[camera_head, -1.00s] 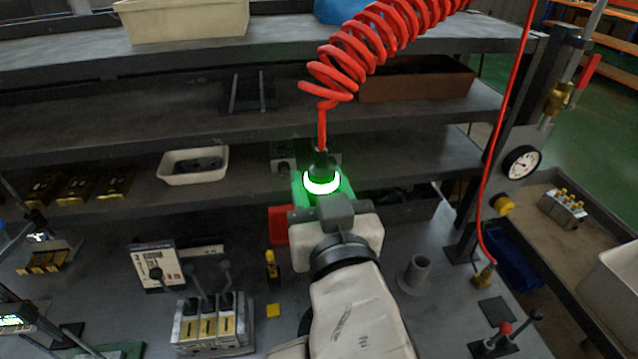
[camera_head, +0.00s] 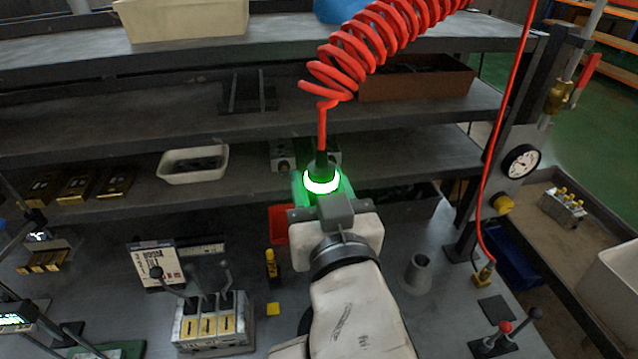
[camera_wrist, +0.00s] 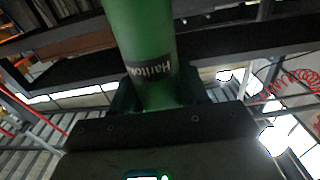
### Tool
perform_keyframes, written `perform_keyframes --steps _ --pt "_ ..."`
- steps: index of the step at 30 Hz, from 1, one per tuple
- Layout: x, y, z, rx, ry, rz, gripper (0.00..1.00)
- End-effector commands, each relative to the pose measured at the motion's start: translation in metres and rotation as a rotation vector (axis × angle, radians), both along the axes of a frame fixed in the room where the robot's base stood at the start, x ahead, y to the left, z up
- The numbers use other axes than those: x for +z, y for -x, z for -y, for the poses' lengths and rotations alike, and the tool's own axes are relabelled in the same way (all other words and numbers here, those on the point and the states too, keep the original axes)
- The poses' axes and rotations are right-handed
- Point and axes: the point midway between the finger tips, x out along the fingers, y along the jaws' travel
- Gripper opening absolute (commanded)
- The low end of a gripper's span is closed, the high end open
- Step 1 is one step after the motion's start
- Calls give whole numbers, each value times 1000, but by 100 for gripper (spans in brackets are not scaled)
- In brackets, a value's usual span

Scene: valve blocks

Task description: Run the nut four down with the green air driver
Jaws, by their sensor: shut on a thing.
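The green air driver (camera_wrist: 145,50) is a green cylinder that fills the upper middle of the wrist view. My gripper (camera_wrist: 160,95) is shut around its body. In the head view my gripper (camera_head: 322,208) holds the driver upright, and the driver's top (camera_head: 321,180) shows a glowing green-white ring. A red coiled hose (camera_head: 375,45) runs up from it. My wrist and arm hide the driver's lower end and whatever is beneath it. I cannot make out the nut four in either view.
A valve block with levers (camera_head: 212,318) stands at the front left. A grey cup-like holder (camera_head: 419,273) stands right of my arm. A red bin (camera_head: 280,222) is close behind my gripper's left side. Shelves (camera_head: 80,140) rise behind. A gauge (camera_head: 521,162) sits on the right post.

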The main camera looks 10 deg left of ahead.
Motion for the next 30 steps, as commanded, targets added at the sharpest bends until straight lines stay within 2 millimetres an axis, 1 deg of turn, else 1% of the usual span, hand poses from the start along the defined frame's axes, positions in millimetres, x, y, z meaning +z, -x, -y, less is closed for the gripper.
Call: perform_keyframes --steps 30 --pt "-19 0 0 0 -2 6 0"
